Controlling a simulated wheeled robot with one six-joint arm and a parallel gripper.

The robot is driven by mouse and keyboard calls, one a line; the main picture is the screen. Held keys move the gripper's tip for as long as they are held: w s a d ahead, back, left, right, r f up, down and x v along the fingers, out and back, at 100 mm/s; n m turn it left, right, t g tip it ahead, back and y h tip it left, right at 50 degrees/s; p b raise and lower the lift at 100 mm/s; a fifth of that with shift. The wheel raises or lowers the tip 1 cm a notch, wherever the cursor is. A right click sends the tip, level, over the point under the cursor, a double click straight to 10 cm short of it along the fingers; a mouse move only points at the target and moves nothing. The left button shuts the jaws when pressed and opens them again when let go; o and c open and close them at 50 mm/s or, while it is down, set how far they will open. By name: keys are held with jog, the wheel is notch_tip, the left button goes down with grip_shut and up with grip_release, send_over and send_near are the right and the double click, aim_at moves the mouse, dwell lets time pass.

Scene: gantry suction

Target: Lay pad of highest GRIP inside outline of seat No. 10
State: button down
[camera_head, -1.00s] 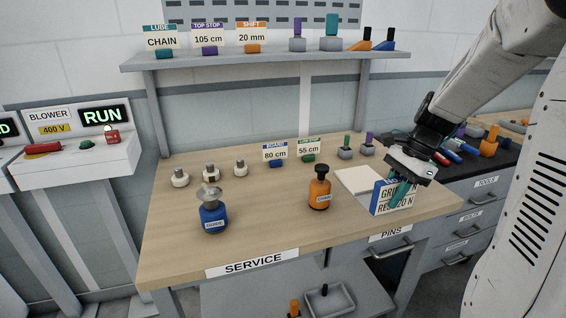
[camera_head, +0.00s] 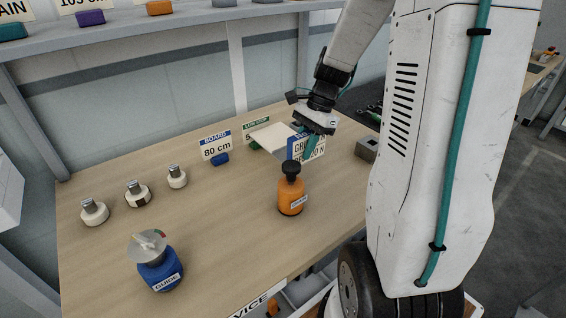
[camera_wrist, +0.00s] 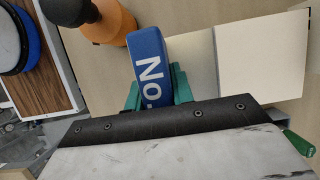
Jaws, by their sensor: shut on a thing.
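My gripper (camera_head: 312,146) has teal fingers closed on a blue and white block sign (camera_head: 293,147) with GRIP and an N value on its white face, partly covered. In the wrist view the teal fingers (camera_wrist: 158,90) sit either side of its blue top (camera_wrist: 150,62), which reads "No". Whether the sign touches the bench is unclear. Three white pads with metal stems stand on the bench: left (camera_head: 94,212), middle (camera_head: 138,195) with a dark mark, and right (camera_head: 177,177). Their grip values are not readable. No outline of seat No. 10 is seen.
An orange bottle (camera_head: 291,197) stands close in front of the sign. Cream flat panels (camera_wrist: 262,58) lie beside the sign. The left-centre bench (camera_head: 215,225) is clear.

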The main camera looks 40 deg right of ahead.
aim_at(303, 164)
jog(key=shift+f, duration=3)
jog(key=shift+s+f, duration=0.1)
jog(key=c, duration=1.2)
grip_release()
